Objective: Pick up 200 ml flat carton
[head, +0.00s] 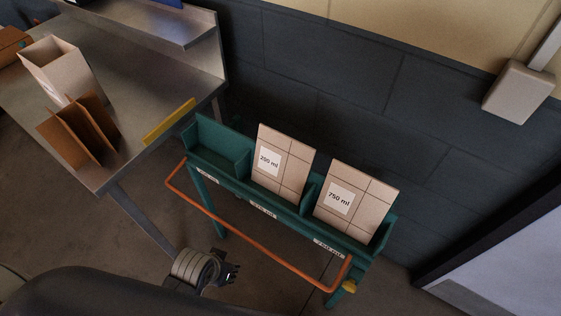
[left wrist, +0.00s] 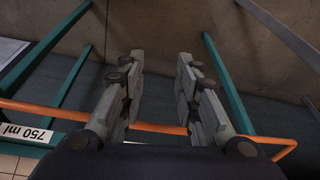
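The flat carton marked 200 ml (head: 282,161) stands tilted in the middle bay of a green rack (head: 222,143), its label facing out. A second flat carton marked 750 ml (head: 355,203) stands in the right bay. My left gripper (head: 233,272) is in front of the rack, low in the head view and apart from both cartons. In the left wrist view my left gripper (left wrist: 161,60) is open, with nothing between its fingers. My right gripper is in neither view.
An orange rail (head: 250,238) runs along the rack's front. The rack's left bay is empty. A steel table (head: 125,125) at left holds an open carton (head: 62,70) and brown dividers (head: 80,128). A dark block wall (head: 330,90) is close behind the rack.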

